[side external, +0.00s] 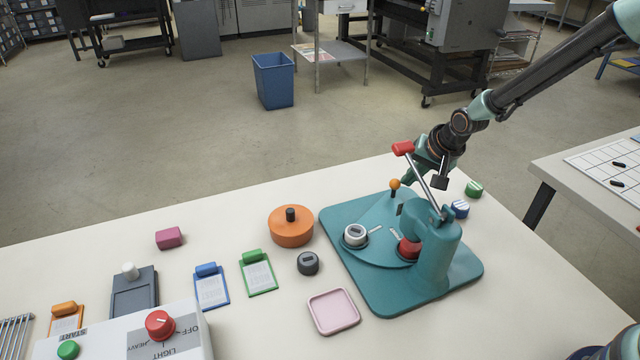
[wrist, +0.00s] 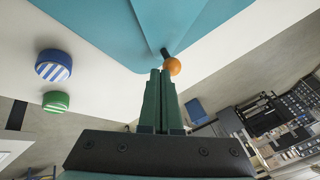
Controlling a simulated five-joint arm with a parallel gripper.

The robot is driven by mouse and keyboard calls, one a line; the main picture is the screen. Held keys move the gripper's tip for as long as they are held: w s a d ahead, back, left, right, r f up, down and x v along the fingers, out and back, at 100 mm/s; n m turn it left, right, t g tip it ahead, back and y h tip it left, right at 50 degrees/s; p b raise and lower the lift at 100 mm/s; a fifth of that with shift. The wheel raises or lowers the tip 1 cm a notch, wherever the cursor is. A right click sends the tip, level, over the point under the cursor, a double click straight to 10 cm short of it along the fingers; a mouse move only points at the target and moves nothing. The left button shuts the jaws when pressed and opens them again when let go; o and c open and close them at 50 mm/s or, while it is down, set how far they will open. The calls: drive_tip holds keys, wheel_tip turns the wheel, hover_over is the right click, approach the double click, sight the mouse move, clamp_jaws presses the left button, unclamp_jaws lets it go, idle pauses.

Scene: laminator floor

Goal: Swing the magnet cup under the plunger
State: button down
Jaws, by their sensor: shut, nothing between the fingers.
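A teal press (side external: 432,268) stands on the table, with a steel lever ending in a red grip (side external: 403,148). Its swing plate (side external: 375,250) bears a round cup with a pale metal rim (side external: 355,235) on the left, and a red round piece (side external: 409,248) sits close against the press column. I cannot tell for certain which is the magnet cup. An orange ball knob (side external: 394,184) stands at the plate's far edge. My gripper (side external: 407,181) is shut and empty beside the knob; in the wrist view its fingertips (wrist: 165,72) appear close to the knob (wrist: 172,66). Contact is unclear.
Blue-striped (side external: 460,209) and green-striped (side external: 473,189) round pieces lie right of the press. An orange round container (side external: 291,227), a dark round piece (side external: 308,263) and a pink tray (side external: 333,311) lie to its left. A control box (side external: 130,340) stands at the near left.

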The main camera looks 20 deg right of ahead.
idle(0.3)
drive_tip(key=shift+w+a+n, duration=0.25)
drive_tip(key=shift+w+n, duration=0.2)
drive_tip(key=shift+n, duration=0.05)
drive_tip(key=shift+w+a, duration=0.4)
drive_tip(key=shift+w, duration=0.05)
drive_tip(key=shift+d, duration=0.15)
